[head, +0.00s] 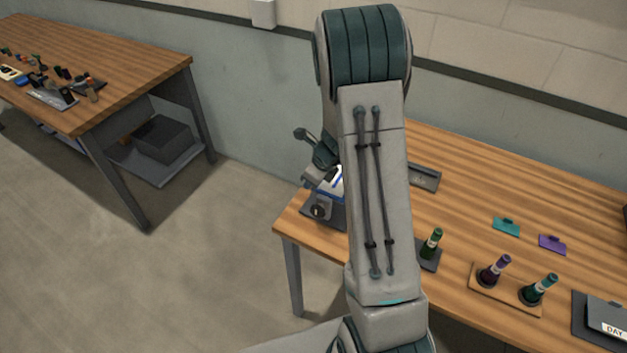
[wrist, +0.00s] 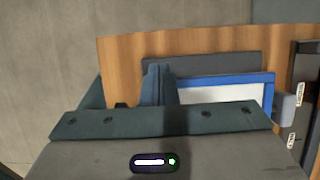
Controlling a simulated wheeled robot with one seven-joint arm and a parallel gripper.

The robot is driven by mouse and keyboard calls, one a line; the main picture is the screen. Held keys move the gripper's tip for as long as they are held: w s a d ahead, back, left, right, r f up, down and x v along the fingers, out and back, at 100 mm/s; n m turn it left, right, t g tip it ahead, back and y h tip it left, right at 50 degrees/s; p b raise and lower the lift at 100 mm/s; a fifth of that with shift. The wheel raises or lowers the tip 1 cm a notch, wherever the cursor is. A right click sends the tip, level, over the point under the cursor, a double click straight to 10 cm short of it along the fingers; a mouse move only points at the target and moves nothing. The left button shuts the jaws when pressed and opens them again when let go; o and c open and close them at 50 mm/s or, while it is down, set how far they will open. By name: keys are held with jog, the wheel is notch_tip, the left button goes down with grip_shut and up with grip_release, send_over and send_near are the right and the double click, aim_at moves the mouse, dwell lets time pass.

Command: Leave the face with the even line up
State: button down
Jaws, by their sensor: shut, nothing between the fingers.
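A white panel with a blue frame (wrist: 225,88) lies just beyond and right of my fingers in the wrist view. It also shows in the head view (head: 335,184), partly behind my arm. No line can be made out on its white face, and part of it is hidden by my gripper's body. My gripper (wrist: 158,85) is shut and empty, with its fingertips beside the panel's left side; I cannot tell whether they touch it. In the head view my arm hides most of that area.
A dark base with a round knob (head: 320,209) is at the table's left corner. A green-topped roller (head: 432,243) stands on a dark pad. Purple (head: 495,270) and teal (head: 539,288) rollers stand on a wooden tray. Teal (head: 507,227) and purple (head: 552,244) cards lie behind. A "DAY" sign (head: 611,327) is at right.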

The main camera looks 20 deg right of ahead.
dwell(0.8)
jog(key=w+a+r+p, duration=0.2)
jog(key=w+r, duration=0.1)
jog(key=r, duration=0.2)
jog(key=w+a+r+p, duration=0.2)
jog(key=a+r, duration=0.1)
jog(key=r, duration=0.3)
jog(key=s+a+r+n+b, duration=0.1)
jog(key=s+a+r+n, duration=0.1)
jog(key=s+r+n, duration=0.6)
jog(key=s+d+r+n+h+b, duration=0.1)
jog(key=s+r+n, duration=0.1)
jog(key=s+n, duration=0.7)
jog(key=s+d+r+n+h+b, duration=0.1)
jog(key=s+r+n+h, duration=0.1)
jog(key=s+n, duration=0.8)
jog(key=shift+s+d+r+n+t, duration=0.15)
jog(key=shift+s+r+n+t, duration=0.25)
jog(key=shift+s, duration=0.85)
